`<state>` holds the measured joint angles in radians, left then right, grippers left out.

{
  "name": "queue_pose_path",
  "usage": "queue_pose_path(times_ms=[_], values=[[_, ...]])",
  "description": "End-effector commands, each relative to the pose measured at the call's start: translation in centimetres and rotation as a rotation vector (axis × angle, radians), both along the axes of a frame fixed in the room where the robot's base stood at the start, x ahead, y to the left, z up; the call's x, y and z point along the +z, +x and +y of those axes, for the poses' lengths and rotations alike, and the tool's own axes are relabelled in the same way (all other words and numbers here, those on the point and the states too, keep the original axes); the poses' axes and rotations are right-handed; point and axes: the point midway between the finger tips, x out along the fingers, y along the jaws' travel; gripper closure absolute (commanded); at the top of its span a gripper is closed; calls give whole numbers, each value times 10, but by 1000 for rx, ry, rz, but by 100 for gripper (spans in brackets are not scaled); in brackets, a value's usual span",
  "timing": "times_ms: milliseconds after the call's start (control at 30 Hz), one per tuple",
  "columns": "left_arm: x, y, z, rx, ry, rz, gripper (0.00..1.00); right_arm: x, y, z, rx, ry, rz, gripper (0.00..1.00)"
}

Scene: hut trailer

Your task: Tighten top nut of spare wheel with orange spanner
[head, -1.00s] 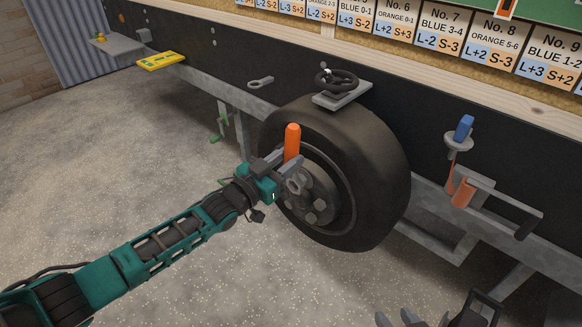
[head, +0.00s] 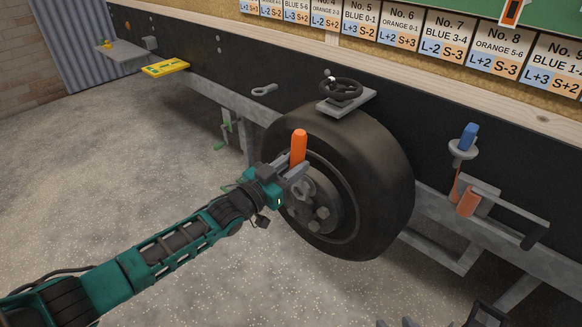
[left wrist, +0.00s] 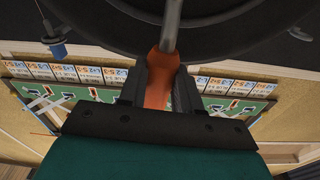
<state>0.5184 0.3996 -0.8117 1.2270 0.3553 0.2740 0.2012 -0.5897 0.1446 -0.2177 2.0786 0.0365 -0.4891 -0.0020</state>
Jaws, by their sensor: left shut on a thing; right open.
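The spare wheel (head: 385,165) stands upright against the dark trailer side, its grey hub with several nuts facing me. My left gripper (head: 290,172) is shut on the orange spanner (head: 299,147) in front of the upper hub. The orange handle points up. In the left wrist view the handle (left wrist: 160,82) lies between the fingers, and its grey shaft (left wrist: 172,25) runs towards the wheel. The spanner's grey end is at the top nut (head: 299,188); I cannot tell whether it is seated. My right gripper (head: 396,322) is open, mostly cut off at the bottom edge.
A black handwheel (head: 339,88) sits on a bracket above the tyre. A grey spanner (head: 264,90) hangs left of it. A yellow level (head: 165,69) lies on a ledge. A blue-handled tool (head: 469,135) and an orange handle (head: 467,203) are at right. The floor at left is clear.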

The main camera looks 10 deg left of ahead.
Motion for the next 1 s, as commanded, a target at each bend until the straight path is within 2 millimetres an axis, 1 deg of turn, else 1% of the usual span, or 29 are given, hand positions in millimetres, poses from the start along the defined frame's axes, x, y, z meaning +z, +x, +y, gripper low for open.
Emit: queue_pose_path(times_ms=[533, 1000], values=[[0, 14, -9, 0, 0, -2, 100, -14, 0, -2, 7, -10, -1, 57], [1, 15, -10, 0, 0, -2, 100, -15, -1, -1, 4, -5, 5, 57]])
